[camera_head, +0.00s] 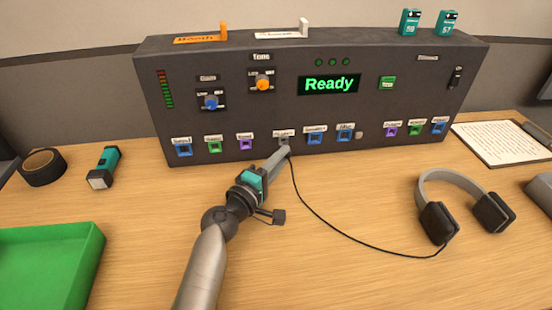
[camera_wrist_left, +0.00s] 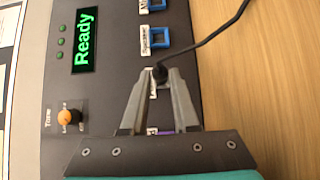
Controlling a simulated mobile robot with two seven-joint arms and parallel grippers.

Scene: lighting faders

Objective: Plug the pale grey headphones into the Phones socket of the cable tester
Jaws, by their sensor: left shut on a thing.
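The pale grey headphones (camera_head: 466,204) with dark ear cups lie on the table at the right. Their thin black cable runs left to a dark plug (camera_wrist_left: 160,74) in my left gripper (camera_head: 287,153). In the left wrist view, the gripper's fingertips (camera_wrist_left: 161,82) are shut on the plug. The cable tester (camera_head: 320,108) is a dark panel with a green "Ready" display. The plug is right at the grey middle socket (camera_head: 284,140) in the lower row. Its label is too small to read surely, and the fingers hide whether the plug is inside. My right gripper is out of view.
Blue, green and purple sockets flank the middle one, such as a blue one (camera_head: 315,138). A tape roll (camera_head: 43,167), a teal flashlight (camera_head: 104,167) and a green tray (camera_head: 98,240) are at the left. Papers (camera_head: 500,143) lie at the right. The front middle table is clear.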

